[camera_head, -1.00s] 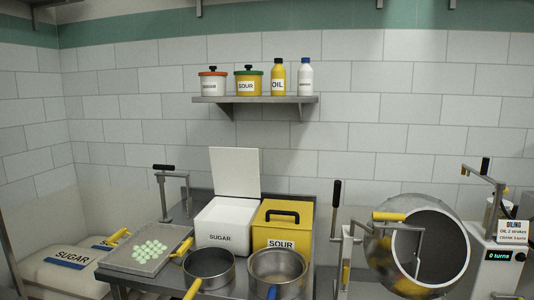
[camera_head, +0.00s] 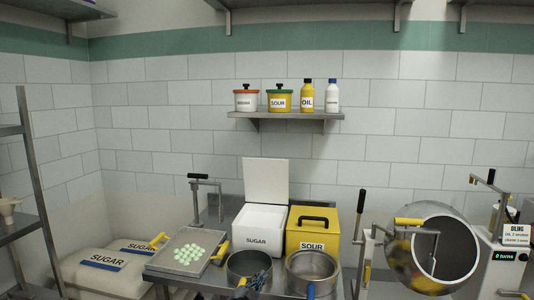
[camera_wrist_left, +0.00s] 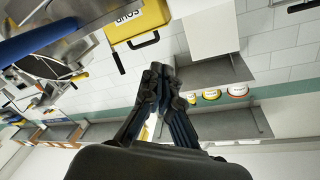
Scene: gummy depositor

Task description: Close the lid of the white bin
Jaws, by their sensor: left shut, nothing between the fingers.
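The white bin (camera_head: 262,236), labelled SUGAR, stands on the steel table. Its white lid (camera_head: 266,180) is open, standing upright at the back of the bin. My left gripper (camera_head: 262,277) is low in the head view, in front of the white bin and near the pots, apart from the lid. In the left wrist view my left gripper (camera_wrist_left: 160,72) has its fingers together with nothing between them. A white panel (camera_wrist_left: 208,25), probably the lid, shows beyond the fingers there. My right gripper is not in view.
A yellow SOUR bin (camera_head: 310,232) stands right beside the white bin. Two pots, a dark one (camera_head: 238,266) and a steel one (camera_head: 313,266), stand in front. A tray (camera_head: 160,263) of green gummies is at left. A wall shelf (camera_head: 285,115) with jars hangs above.

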